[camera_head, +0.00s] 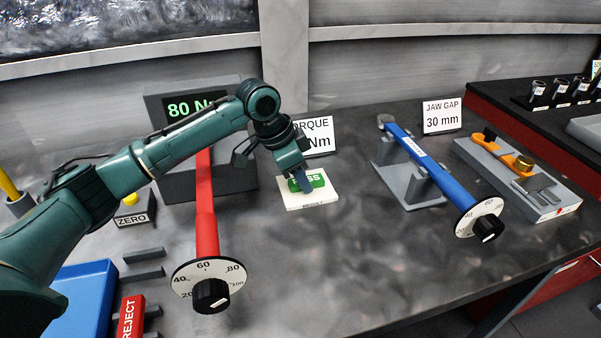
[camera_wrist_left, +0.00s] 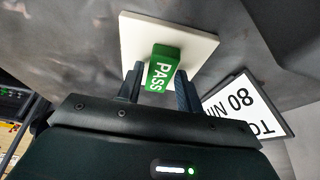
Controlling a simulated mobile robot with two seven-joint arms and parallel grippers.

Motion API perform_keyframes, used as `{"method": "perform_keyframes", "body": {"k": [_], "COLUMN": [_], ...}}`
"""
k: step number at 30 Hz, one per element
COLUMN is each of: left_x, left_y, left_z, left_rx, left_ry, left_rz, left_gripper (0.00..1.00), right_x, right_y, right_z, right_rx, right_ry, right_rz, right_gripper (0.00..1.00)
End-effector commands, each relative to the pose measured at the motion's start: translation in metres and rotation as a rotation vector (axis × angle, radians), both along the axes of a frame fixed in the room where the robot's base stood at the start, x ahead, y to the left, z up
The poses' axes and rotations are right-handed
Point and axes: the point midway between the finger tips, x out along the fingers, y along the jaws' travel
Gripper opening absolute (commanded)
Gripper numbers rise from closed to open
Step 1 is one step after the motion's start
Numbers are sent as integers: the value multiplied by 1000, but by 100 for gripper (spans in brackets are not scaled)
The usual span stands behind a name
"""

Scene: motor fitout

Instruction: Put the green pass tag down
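The green pass tag (camera_head: 316,180) lies over the white RESULT plate (camera_head: 293,203), near its middle. In the left wrist view the tag (camera_wrist_left: 162,70) sits slightly askew between the two fingers, with its lettering facing the camera and the plate (camera_wrist_left: 134,36) behind it. My left gripper (camera_head: 303,185) reaches down over the tag and hides part of it in the head view. In the wrist view the left gripper (camera_wrist_left: 160,82) has its fingers apart, with a narrow gap beside the tag on the left. My right gripper is not in view.
A TORQUE sign (camera_head: 318,134) stands just behind the plate. A red torque wrench (camera_head: 206,215) lies to the left, and a blue wrench (camera_head: 432,170) rests on a grey stand to the right. A blue tray (camera_head: 84,290) and red REJECT tag (camera_head: 131,315) are front left. The bench's front middle is clear.

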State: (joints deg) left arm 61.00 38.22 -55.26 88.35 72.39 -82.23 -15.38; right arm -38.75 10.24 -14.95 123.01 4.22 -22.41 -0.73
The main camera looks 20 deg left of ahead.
Motion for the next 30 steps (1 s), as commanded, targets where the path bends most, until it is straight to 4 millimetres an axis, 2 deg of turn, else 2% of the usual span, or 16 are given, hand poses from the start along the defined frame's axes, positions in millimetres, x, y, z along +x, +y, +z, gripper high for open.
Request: {"method": "perform_keyframes", "body": {"k": [4, 14, 17, 24, 30], "left_x": [0, 0, -3, -14, -21], "left_y": [0, 1, 5, 22, 33], "left_z": [0, 7, 20, 68, 100], "left_rx": [0, 0, -1, -1, 0], "left_ry": [0, -2, -4, -4, -1], "left_rz": [0, -1, 0, 1, 0], "left_gripper": [48, 48, 48, 48, 48], "right_x": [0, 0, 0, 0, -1], "right_y": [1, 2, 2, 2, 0], "right_z": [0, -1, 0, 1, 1], "right_rx": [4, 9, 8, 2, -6], "right_ry": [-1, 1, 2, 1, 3], "right_rz": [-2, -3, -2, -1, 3], "right_gripper": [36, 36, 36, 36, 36]}}
